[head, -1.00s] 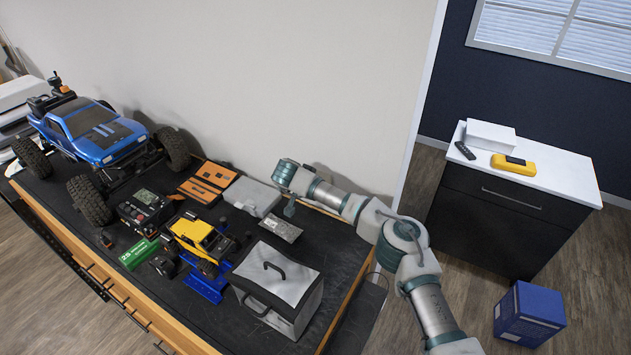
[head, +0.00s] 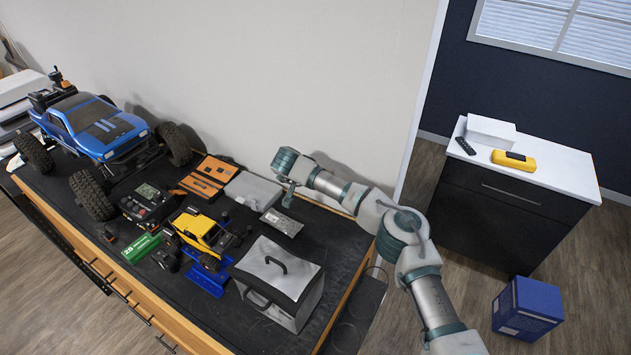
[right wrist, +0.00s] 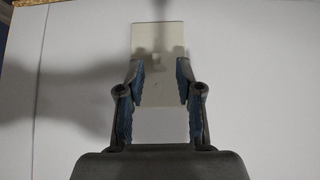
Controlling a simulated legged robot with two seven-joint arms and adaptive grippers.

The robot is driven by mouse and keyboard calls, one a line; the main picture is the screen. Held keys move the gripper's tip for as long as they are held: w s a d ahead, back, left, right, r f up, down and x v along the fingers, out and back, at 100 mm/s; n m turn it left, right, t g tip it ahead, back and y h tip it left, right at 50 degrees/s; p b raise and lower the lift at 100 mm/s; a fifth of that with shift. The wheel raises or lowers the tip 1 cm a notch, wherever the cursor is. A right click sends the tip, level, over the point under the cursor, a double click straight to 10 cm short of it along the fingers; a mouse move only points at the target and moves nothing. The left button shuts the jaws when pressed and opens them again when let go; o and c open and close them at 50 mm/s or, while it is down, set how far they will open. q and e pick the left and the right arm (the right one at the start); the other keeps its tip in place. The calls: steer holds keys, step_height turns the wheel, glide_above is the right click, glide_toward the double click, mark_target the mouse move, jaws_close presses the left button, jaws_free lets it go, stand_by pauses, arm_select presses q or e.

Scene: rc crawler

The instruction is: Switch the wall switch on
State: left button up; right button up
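The wall switch (right wrist: 160,95) shows in the right wrist view as a pale upright plate on a white wall. My right gripper (right wrist: 158,70) is open, with one blue-padded finger on each side of the plate and nothing held. I cannot tell whether the fingers touch the plate or wall, or which way the switch is set. In the head view my right arm reaches from the lower right to the wall above the bench; the switch cannot be made out there. My left gripper is out of view.
Below my right arm, a black-topped bench (head: 345,250) holds a grey toolbox (head: 280,270), a yellow crawler (head: 200,232), a blue truck (head: 95,125), an orange case (head: 208,172) and a grey case (head: 252,190). A white-topped cabinet (head: 510,205) stands right.

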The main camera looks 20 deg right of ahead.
steer(key=v, duration=1)
steer(key=shift+r, duration=0.2)
